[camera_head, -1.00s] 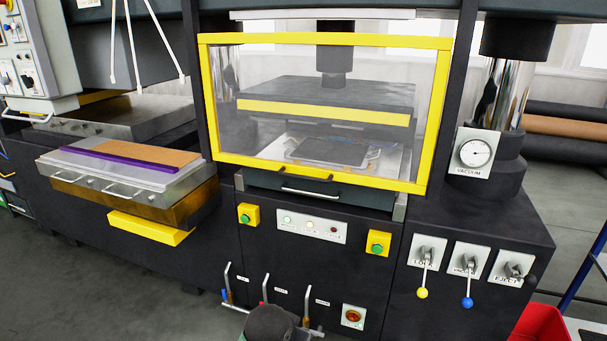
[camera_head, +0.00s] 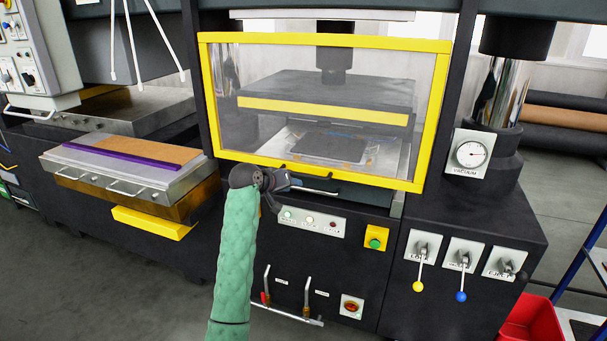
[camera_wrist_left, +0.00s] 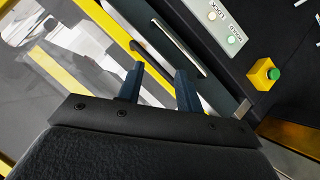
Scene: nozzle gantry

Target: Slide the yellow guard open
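The yellow guard (camera_head: 322,177) is a yellow frame around a clear panel, and it stands across the front of the press opening. A small dark handle (camera_head: 308,169) sits on its bottom bar. My left gripper (camera_head: 290,182) is just in front of and below that bar, left of its middle. In the left wrist view my gripper (camera_wrist_left: 158,78) has its two dark fingers apart, with nothing seen held between them. The guard's yellow bar (camera_wrist_left: 104,20) runs beyond the left finger there. Whether a finger touches the guard cannot be told. My right gripper is not in view.
A silver drawer-type handle (camera_wrist_left: 180,47) lies close beyond the fingers, below the guard. A panel of lamps (camera_head: 310,221) and a green button box (camera_head: 376,237) are beneath. Levers stand at the right, and a metal tray (camera_head: 110,176) juts out at the left.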

